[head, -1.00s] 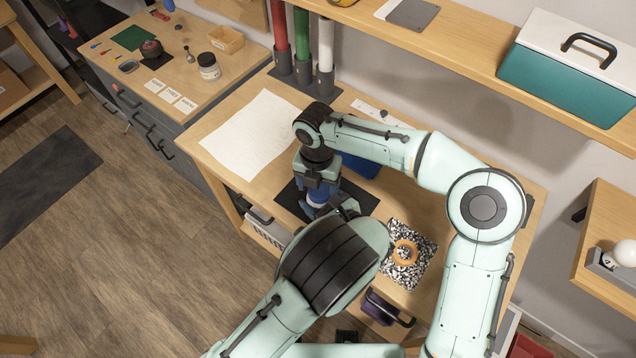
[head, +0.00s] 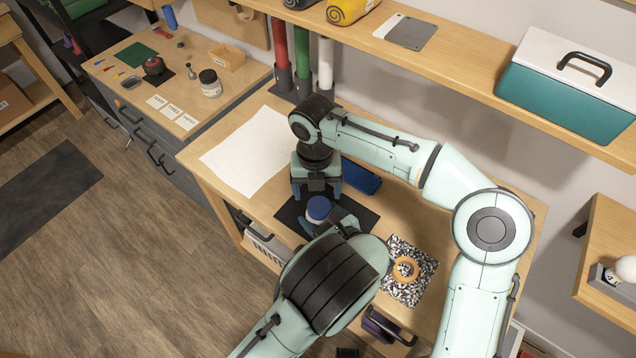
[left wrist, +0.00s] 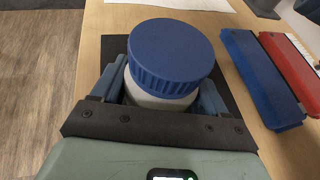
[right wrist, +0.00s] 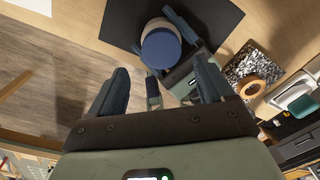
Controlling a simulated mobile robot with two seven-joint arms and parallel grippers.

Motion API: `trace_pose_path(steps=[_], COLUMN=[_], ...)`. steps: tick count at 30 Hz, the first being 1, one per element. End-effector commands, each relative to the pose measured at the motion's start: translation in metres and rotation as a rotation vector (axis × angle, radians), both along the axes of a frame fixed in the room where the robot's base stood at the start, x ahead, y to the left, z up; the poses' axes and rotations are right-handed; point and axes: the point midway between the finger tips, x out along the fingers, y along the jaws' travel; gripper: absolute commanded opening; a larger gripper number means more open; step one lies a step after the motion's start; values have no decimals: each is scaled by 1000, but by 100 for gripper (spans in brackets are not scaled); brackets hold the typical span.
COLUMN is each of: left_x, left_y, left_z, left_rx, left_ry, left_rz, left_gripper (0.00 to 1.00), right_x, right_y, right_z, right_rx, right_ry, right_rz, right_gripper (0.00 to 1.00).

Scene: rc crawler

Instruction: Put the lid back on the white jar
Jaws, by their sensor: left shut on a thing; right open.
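The white jar (left wrist: 150,96) stands upright on a black mat (head: 357,217). The blue lid (head: 319,208) sits on its top; in the left wrist view the lid (left wrist: 172,52) covers the mouth, and I cannot tell whether it is screwed tight. My left gripper (left wrist: 160,88) is shut around the jar's body, one finger on each side below the lid. My right gripper (head: 316,190) is open and empty, pointing down just behind and above the lid. In the right wrist view its fingers are spread, with the jar beyond them.
A blue case (head: 360,177) lies behind the mat, with a red one (left wrist: 288,62) beside it. A white sheet (head: 245,150) lies to the left. A speckled board (head: 425,262) with an orange ring (head: 405,270) lies to the right. A shelf (head: 470,75) hangs behind.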

Motion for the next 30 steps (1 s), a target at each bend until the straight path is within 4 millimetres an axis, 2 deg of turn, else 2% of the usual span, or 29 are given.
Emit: trace_pose_path(steps=[6,10,23,26,30], left_x=[0,0,0,0,0], left_y=[0,0,0,0,0], left_z=[0,0,0,0,0], left_rx=[1,1,0,1,1], left_ry=[-1,-1,-1,-1,-1], left_rz=[0,0,-1,0,0], left_gripper=[0,0,0,0,0], right_x=[1,1,1,1,0], right_y=[0,-1,-1,-2,-2], right_z=[15,20,21,14,-6], right_rx=[11,14,14,14,14], right_ry=[9,12,12,13,16], right_rz=[358,477,517,516,517], right_gripper=[81,81,81,81,81])
